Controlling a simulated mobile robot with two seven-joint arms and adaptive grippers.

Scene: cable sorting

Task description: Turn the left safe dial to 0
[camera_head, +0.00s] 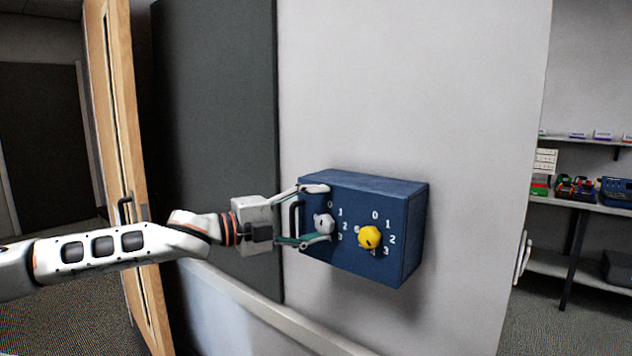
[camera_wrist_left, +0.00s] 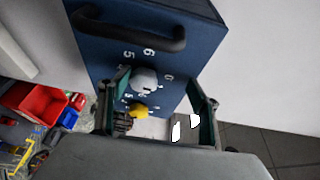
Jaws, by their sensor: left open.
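The blue safe (camera_head: 350,190) is mounted on the pale wall, with a white left dial (camera_head: 323,223) and a yellow right dial (camera_head: 370,237) on its front. Digits ring each dial, with 0 above and 1, 2, 3 down the right side. My left gripper (camera_head: 317,214) is open in front of the left dial, one finger above it and one below. In the left wrist view the white dial (camera_wrist_left: 145,79) lies between the spread fingers, nearer one finger; contact cannot be told. The dial's pointer is too small to read. My right gripper is out of view.
A black handle (camera_head: 294,217) sticks out at the safe's left edge, close beside my gripper. A wooden door (camera_head: 125,150) stands to the left and a shelf (camera_head: 585,205) with several items to the right. The wall right of the safe is clear.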

